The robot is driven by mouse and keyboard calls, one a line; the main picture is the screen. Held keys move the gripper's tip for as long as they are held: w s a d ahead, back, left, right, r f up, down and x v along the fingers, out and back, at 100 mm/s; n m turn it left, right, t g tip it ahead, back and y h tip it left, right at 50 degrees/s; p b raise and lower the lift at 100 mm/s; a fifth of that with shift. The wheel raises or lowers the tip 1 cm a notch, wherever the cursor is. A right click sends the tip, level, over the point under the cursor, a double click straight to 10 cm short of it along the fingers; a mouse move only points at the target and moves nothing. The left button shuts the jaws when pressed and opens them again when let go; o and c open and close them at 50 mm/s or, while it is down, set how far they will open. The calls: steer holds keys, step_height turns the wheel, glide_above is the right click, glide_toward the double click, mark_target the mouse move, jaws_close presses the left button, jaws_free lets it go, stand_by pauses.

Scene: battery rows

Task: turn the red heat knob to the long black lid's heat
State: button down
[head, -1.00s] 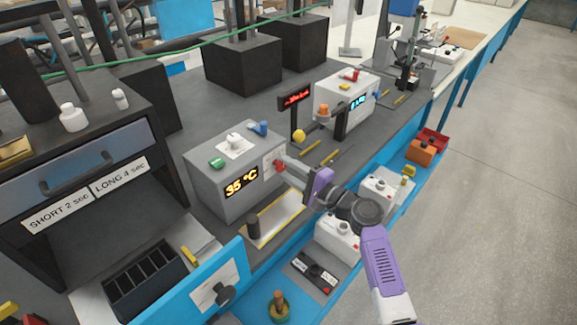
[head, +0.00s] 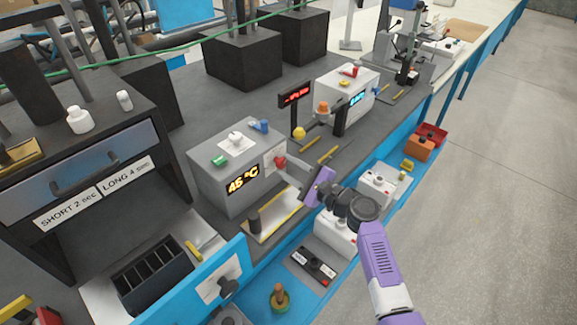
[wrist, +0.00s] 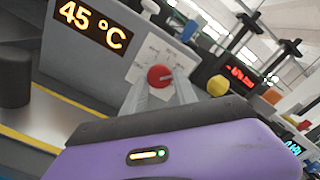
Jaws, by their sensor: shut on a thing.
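The red heat knob (head: 279,162) sits on the side of a grey box (head: 215,185), on a white dial plate. My gripper (head: 285,166) is shut on the knob, its fingers reaching in from the right. In the wrist view the red knob (wrist: 160,76) lies between the two fingertips. The box's display (head: 242,180) reads 45 °C in orange digits; it also shows in the wrist view (wrist: 92,25). I cannot pick out the long black lid for certain.
A dark cabinet at left carries the labels SHORT 2 sec (head: 68,208) and LONG 4 sec (head: 126,177). A yellow-edged plate (head: 272,213) with a black post lies below the box. A yellow ball (head: 299,133) and a red-lettered sign (head: 295,95) stand behind my gripper.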

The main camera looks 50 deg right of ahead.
steer(key=shift+s+f, duration=0.1)
steer(key=c, duration=1)
jaws_free()
steer(key=s+b, duration=0.1)
steer(key=s, duration=0.6)
steer(key=shift+s, duration=0.4)
